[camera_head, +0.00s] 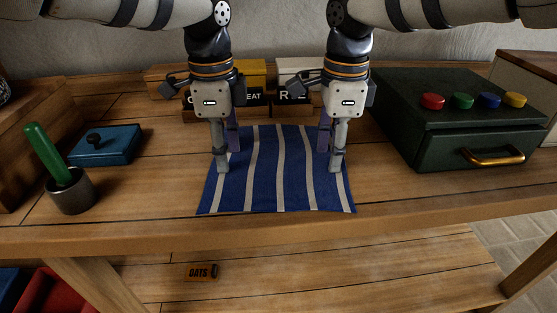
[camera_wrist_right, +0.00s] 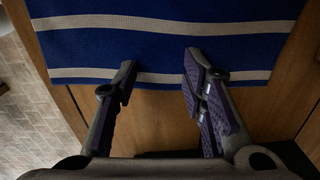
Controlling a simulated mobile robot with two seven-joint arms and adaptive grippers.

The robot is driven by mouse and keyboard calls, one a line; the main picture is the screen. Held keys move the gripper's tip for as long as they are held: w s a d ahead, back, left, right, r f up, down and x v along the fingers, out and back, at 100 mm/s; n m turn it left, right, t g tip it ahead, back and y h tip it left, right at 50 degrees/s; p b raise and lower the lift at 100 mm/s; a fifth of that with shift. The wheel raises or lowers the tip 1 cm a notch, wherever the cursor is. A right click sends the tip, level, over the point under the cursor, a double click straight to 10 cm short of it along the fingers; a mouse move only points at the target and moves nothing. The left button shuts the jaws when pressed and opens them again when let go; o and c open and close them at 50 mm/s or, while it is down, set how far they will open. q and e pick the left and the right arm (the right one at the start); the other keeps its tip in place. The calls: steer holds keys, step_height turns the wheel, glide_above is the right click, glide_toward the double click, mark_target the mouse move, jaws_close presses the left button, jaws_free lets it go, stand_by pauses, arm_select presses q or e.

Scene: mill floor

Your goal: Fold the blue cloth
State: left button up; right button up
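The blue cloth (camera_head: 268,170) with pale stripes lies flat and spread out on the wooden table, near its front edge. In the right wrist view the cloth (camera_wrist_right: 165,40) fills the upper part, with one edge near my fingertips. My left gripper (camera_head: 228,158) points down over the cloth's left part, its fingers apart. My right gripper (camera_head: 330,158) points down over the cloth's right part. In the right wrist view my right gripper (camera_wrist_right: 155,82) is open, with nothing held between its fingers. Whether the fingertips touch the cloth is unclear.
A dark green box (camera_head: 440,125) with coloured knobs and a brass handle stands right. A blue lidded box (camera_head: 105,148) and a metal cup (camera_head: 70,192) with a green rod stand left. Labelled boxes (camera_head: 256,98) stand behind the grippers. An OATS block (camera_head: 200,272) lies on the lower shelf.

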arm_select(q)
steer(key=shift+s+f, duration=0.15)
steer(key=shift+f, duration=0.05)
steer(key=shift+c, duration=1.1)
arm_select(e)
steer(key=shift+s+f, duration=0.1)
steer(key=shift+f, duration=0.05)
steer(key=shift+c, duration=1.1)
arm_select(q)
steer(key=shift+c, duration=1)
arm_select(e)
steer(key=shift+c, duration=1)
arm_select(q)
steer(key=shift+f, duration=0.2)
jaws_close()
arm_select(e)
steer(key=shift+f, duration=0.2)
jaws_close()
steer(key=shift+f, duration=0.1)
